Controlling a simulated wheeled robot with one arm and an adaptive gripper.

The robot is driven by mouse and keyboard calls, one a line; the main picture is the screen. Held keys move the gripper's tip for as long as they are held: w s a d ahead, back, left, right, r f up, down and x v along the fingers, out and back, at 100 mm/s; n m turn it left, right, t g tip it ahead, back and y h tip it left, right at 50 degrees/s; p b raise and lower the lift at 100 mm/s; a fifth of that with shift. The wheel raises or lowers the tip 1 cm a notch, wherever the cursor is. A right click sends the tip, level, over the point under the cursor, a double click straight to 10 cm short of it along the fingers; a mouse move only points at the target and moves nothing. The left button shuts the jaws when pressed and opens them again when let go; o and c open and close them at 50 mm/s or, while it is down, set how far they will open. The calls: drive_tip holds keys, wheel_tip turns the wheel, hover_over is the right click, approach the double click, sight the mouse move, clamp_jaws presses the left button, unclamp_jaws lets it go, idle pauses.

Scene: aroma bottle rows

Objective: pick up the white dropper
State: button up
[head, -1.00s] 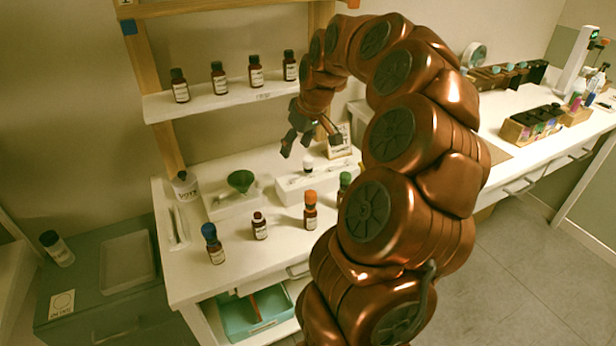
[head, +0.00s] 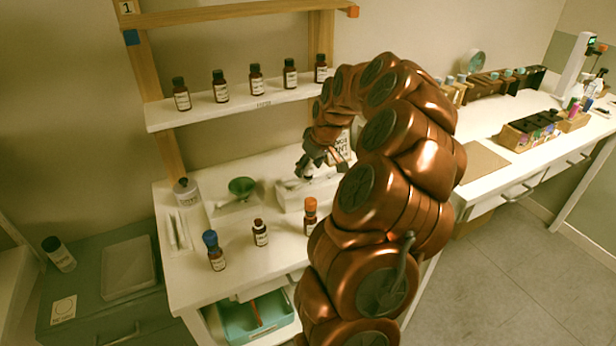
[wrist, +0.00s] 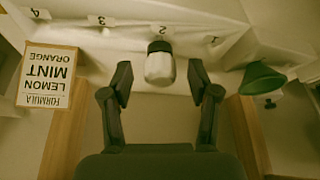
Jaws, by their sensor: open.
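The white dropper (wrist: 160,68) has a white bulb and a dark collar. In the wrist view it stands at the number 2 of the white numbered rack (wrist: 105,33), between the two fingertips but a little beyond them. My gripper (wrist: 160,80) is open, with a gap on both sides of the dropper. In the head view, my gripper (head: 322,163) is low over the rack (head: 290,196), and the dropper (head: 308,172) shows as a small pale piece beside a finger. The dropper's lower part is hidden.
A green funnel (head: 241,186) stands left of the rack. A recipe card (wrist: 48,77) is close beside my gripper. A shelf (head: 240,103) with several bottles is behind.

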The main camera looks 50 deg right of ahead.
drive_tip(key=shift+w+f, duration=0.1)
drive_tip(key=shift+f, duration=0.15)
drive_tip(key=c, duration=0.7)
drive_tip(key=shift+c, duration=0.2)
drive_tip(key=shift+r, duration=0.1)
wheel_tip(320, 180, up, 10)
drive_tip(key=shift+f+b, duration=0.1)
drive_tip(key=shift+b, duration=0.85)
